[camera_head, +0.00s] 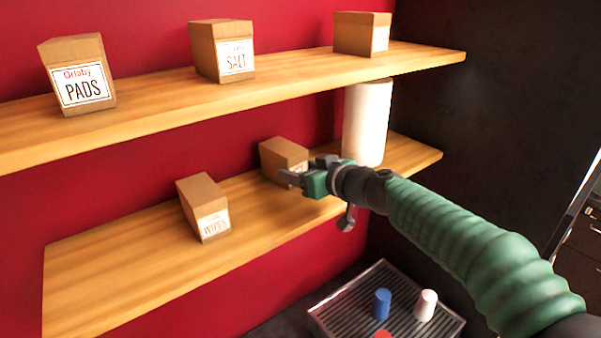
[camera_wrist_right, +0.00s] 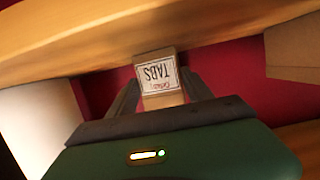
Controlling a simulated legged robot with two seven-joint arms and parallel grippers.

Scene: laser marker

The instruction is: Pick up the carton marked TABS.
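The carton marked TABS (camera_wrist_right: 158,76) is a small brown box with a white label, upside down in the right wrist view. In the head view, a brown carton (camera_head: 283,153) stands on the lower shelf (camera_head: 130,260) at my right gripper, its label mostly hidden by the gripper. My right gripper (camera_head: 288,179) is at the front of this carton. In the wrist view its two dark fingers (camera_wrist_right: 161,88) are spread, with the carton between and beyond their tips; a firm grip does not show. My left gripper is not in view.
The WIPES carton (camera_head: 204,207) stands left on the lower shelf. A white cylinder (camera_head: 367,122) stands to the right, close to my gripper. The upper shelf (camera_head: 140,110) above holds PADS (camera_head: 82,88), SALT (camera_head: 222,50) and another carton (camera_head: 362,33). A ridged tray (camera_head: 340,312) lies below.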

